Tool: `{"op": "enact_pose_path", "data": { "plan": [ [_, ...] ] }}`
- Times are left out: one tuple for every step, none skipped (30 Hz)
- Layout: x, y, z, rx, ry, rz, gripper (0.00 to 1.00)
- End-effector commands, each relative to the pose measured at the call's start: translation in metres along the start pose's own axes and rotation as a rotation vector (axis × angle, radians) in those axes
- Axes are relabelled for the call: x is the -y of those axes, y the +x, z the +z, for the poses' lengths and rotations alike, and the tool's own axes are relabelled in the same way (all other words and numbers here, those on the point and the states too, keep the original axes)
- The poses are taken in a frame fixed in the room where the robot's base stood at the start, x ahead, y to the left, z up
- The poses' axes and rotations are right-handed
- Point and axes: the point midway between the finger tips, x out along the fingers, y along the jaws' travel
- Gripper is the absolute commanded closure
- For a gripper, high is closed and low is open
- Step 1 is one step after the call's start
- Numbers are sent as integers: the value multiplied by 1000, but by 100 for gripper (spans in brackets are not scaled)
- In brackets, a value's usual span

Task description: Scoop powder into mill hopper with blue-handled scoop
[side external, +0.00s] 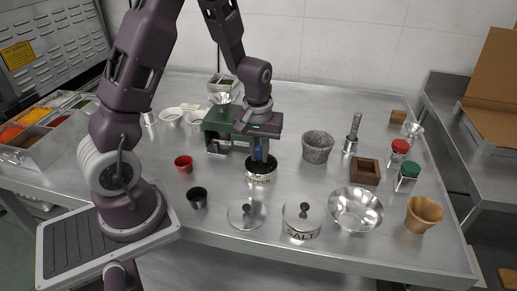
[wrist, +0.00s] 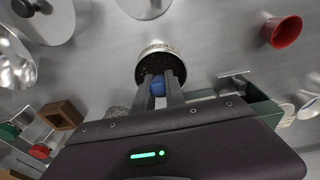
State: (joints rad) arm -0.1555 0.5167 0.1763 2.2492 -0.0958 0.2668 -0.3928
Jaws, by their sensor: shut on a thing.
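My gripper (side external: 259,147) points down over the round pot labelled PEPPER (side external: 262,180) and is shut on the blue handle of the scoop (side external: 257,154). In the wrist view, the blue handle (wrist: 157,86) sits between the fingers, at the rim of the pot (wrist: 161,47). Dark powder (wrist: 152,68) fills the pot. The scoop's bowl is hidden, so I cannot tell how deep it is in the powder. The green mill (side external: 216,124) stands just behind and left of my gripper, with a clear hopper (side external: 222,91) on top holding something dark.
A red cup (side external: 183,163) and a dark cup (side external: 197,197) stand left of the pot. A loose lid (side external: 246,213) and the SALT pot (side external: 302,218) are in front. A grey stone mortar (side external: 317,147), wooden box (side external: 365,171) and metal bowl (side external: 356,208) stand to the right.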

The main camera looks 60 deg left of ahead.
Motion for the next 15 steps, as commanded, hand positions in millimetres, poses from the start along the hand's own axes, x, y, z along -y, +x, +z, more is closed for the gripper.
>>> {"op": "enact_pose_path", "data": {
  "plan": [
    [-1,1,-1,-24,5,0,100],
    [-1,0,3,-21,4,0,100],
    [0,-1,7,-20,4,0,100],
    [-1,-1,10,-20,4,0,100],
    [-1,-2,12,-21,4,1,100],
    [0,-2,10,-22,2,1,100],
    [0,-2,6,-22,1,1,100],
    [0,-2,4,-21,0,0,100],
    [-1,-4,3,-28,4,0,100],
    [-1,-7,6,-40,7,-2,100],
    [-1,-10,7,-53,9,-2,100],
    [-1,-13,9,-68,7,-3,100],
    [-1,-15,10,-79,8,-3,100],
    [-1,-18,12,-91,7,-2,100],
    [-1,-21,13,-105,7,-1,100]
  ]
}}
